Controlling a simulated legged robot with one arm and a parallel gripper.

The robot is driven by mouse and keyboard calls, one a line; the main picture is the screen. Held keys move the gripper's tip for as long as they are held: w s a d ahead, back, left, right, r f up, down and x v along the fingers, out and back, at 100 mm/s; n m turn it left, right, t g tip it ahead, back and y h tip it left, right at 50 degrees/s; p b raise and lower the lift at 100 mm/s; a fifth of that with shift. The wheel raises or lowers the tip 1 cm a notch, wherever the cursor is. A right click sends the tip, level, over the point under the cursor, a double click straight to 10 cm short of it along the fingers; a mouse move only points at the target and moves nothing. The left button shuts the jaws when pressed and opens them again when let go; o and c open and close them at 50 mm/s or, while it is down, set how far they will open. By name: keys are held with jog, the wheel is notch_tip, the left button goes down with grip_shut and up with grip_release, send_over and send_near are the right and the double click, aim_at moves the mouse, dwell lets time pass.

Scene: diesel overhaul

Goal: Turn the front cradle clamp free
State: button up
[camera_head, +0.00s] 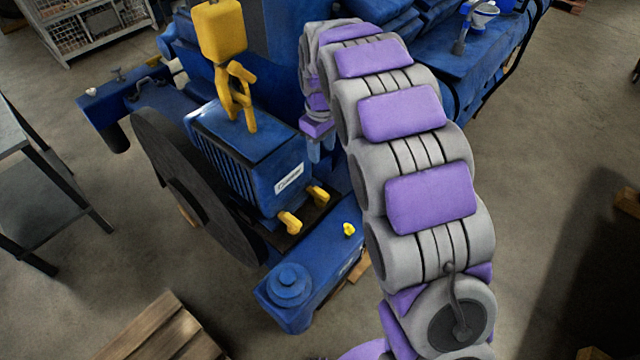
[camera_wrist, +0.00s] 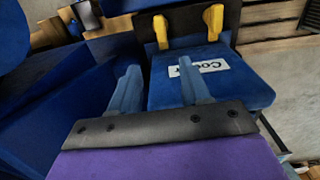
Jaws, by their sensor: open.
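Two yellow clamp handles, (camera_head: 290,222) and (camera_head: 318,194), stick out at the foot of a blue cooler box (camera_head: 245,150) with a white label. I cannot tell which one is the front cradle clamp. In the wrist view the two yellow handles, (camera_wrist: 160,32) and (camera_wrist: 213,22), stand beyond the labelled face of the box. My gripper (camera_head: 320,155) hangs beside the box's right side, partly hidden by my arm. In the wrist view its two blue fingers (camera_wrist: 158,66) are apart with nothing between them, short of the handles.
A yellow hook and block (camera_head: 238,100) stand over the box's top. A large dark disc (camera_head: 180,185) stands at its left. A blue beam (camera_head: 318,270) with a small yellow piece (camera_head: 349,229) runs below. A wooden pallet (camera_head: 165,330) lies on the floor, and a table (camera_head: 40,180) stands left.

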aim_at(321, 191)
notch_tip(321, 191, down, 17)
jog(key=shift+f, duration=0.1)
dwell(0.4)
grip_shut()
dwell(0.5)
